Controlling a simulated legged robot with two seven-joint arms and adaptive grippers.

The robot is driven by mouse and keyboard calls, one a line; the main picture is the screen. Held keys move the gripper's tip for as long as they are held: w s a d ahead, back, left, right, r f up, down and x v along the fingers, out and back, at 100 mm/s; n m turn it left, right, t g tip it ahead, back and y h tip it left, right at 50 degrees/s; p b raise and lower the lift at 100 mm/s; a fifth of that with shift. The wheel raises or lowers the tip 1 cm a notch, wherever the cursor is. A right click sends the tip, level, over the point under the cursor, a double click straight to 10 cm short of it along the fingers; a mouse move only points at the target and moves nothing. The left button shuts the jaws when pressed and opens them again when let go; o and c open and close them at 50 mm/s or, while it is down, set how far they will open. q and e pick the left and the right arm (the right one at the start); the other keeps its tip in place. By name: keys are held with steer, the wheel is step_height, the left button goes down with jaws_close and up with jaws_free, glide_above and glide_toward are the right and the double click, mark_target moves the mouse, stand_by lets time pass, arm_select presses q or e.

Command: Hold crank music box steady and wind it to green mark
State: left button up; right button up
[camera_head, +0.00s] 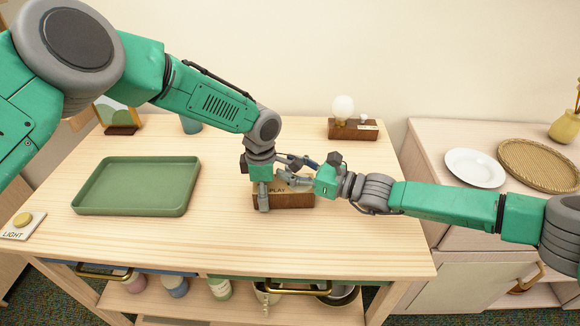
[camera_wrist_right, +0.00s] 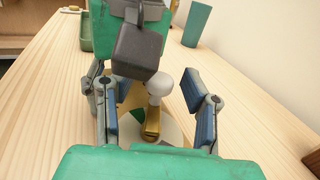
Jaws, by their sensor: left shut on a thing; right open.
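The music box (camera_head: 297,201) is a low brown wooden box labelled "PLAY", standing on the table near its middle. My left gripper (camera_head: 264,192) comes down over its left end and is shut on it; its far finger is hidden. My right gripper (camera_head: 294,172) reaches in from the right just above the box. In the right wrist view, its open fingers stand on either side of the crank, with its pale round knob (camera_wrist_right: 160,82) and brass arm (camera_wrist_right: 152,124). A green mark (camera_wrist_right: 138,115) shows on the pale dial (camera_wrist_right: 170,128) beneath. I cannot see finger contact with the knob.
An empty green tray (camera_head: 137,186) lies left on the wooden table (camera_head: 190,240). A lamp on a wooden base (camera_head: 352,130), a teal cup (camera_head: 191,125) and a picture frame (camera_head: 121,116) stand at the back. A light switch (camera_head: 22,222) is at far left. A plate (camera_head: 474,168) sits on the right cabinet.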

jaws_close()
steer(key=shift+s+a+n+g+y, duration=0.15)
steer(key=shift+n+g+y, duration=0.15)
steer(key=shift+n+g, duration=0.35)
steer(key=n+g, duration=0.1)
steer(key=g, duration=0.1)
steer(key=shift+s+n+g+y, duration=0.1)
steer(key=shift+n+g+y, duration=0.15)
steer(key=shift+g+y, duration=0.1)
steer(key=shift+s+f+n+g, duration=0.1)
steer(key=shift+s+n+g, duration=0.15)
steer(key=shift+n+g, duration=0.9)
steer(key=shift+s+f+n+g, duration=0.15)
steer(key=shift+n+g, duration=0.4)
steer(key=shift+g, duration=1.1)
steer(key=shift+s+r, duration=0.1)
arm_select(q)
steer(key=shift+w+a, duration=0.1)
arm_select(e)
jaws_free()
